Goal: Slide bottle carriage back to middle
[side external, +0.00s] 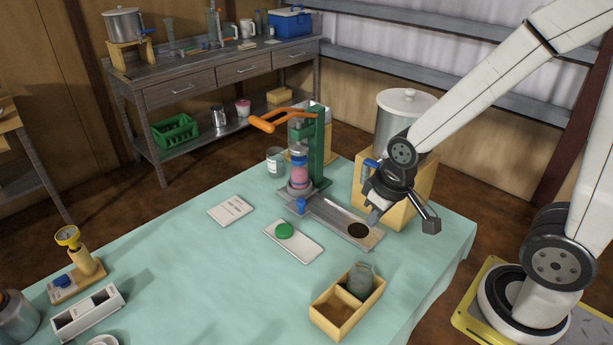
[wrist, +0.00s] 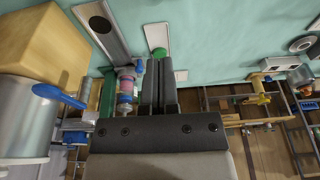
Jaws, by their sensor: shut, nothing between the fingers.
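A pink bottle (side external: 299,176) stands upright on the bottle carriage (side external: 298,192), under the head of a green press (side external: 321,150) with an orange lever. A blue knob (side external: 300,205) is at the carriage's front. The metal rail (side external: 329,212) runs right from there to a dark round opening (side external: 358,230) near its right end. My gripper (side external: 373,217) is shut and empty, above the rail's right end and apart from the bottle. In the wrist view the shut fingers (wrist: 159,75) point toward the table, and the pink bottle (wrist: 126,86) shows left of them.
A white plate with a green lid (side external: 284,230) lies in front of the rail. A wooden box with a glass jar (side external: 360,278) is at the front right. A large metal pot (side external: 397,115) on a wooden stand is behind my gripper.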

